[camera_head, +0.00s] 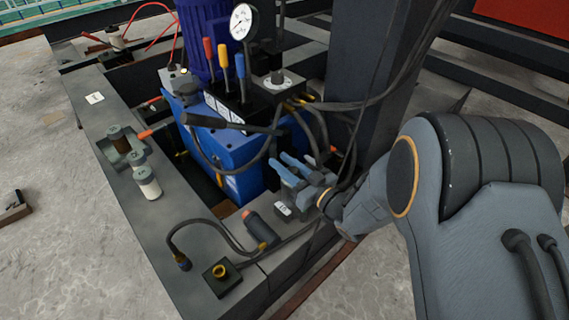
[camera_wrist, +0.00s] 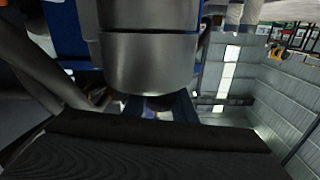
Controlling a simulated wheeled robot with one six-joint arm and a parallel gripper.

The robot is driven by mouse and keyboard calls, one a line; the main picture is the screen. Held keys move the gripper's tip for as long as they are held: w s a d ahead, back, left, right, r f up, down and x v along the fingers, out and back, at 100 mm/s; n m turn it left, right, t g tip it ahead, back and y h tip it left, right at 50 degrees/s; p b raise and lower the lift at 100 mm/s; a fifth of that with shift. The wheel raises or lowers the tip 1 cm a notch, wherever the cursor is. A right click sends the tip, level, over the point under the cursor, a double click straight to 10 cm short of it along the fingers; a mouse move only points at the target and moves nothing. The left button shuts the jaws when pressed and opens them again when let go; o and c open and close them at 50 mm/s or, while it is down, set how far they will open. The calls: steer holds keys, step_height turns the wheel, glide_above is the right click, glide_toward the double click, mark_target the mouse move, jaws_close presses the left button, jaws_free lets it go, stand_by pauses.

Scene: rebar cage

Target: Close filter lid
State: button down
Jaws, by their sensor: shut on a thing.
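My gripper (camera_head: 291,172) has blue-grey fingers at the right side of the blue hydraulic unit (camera_head: 228,150). In the wrist view, a large grey banded cylinder (camera_wrist: 150,62) fills the upper middle, very close to the camera. Blue finger parts show just below it, around a dark part whose shape is mostly hidden. My gripper is shut on this part, and I cannot tell whether it is the filter lid. A dark round cap (camera_head: 187,91) sits on the unit's left top corner. No lid is clearly recognisable as the filter lid.
A pressure gauge (camera_head: 243,22) and coloured levers (camera_head: 224,62) stand on the unit. A black bar (camera_head: 235,126) crosses its front. Black hoses hang close to my gripper, beside a dark column (camera_head: 365,75). Small jars (camera_head: 147,181) and a small black box (camera_head: 222,277) lie on the frame.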

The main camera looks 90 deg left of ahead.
mark_target(296, 172)
steer(key=c, duration=1.5)
jaws_free()
steer(key=shift+s+d+f, duration=0.1)
steer(key=shift+s+f, duration=0.05)
steer(key=shift+s, duration=0.05)
steer(key=shift+w, duration=0.1)
steer(key=shift+w+d, duration=0.3)
steer(key=shift+w, duration=0.1)
steer(key=p+v, duration=0.1)
steer(key=v, duration=0.5)
steer(key=shift+w+d, duration=0.25)
steer(key=shift+d, duration=0.05)
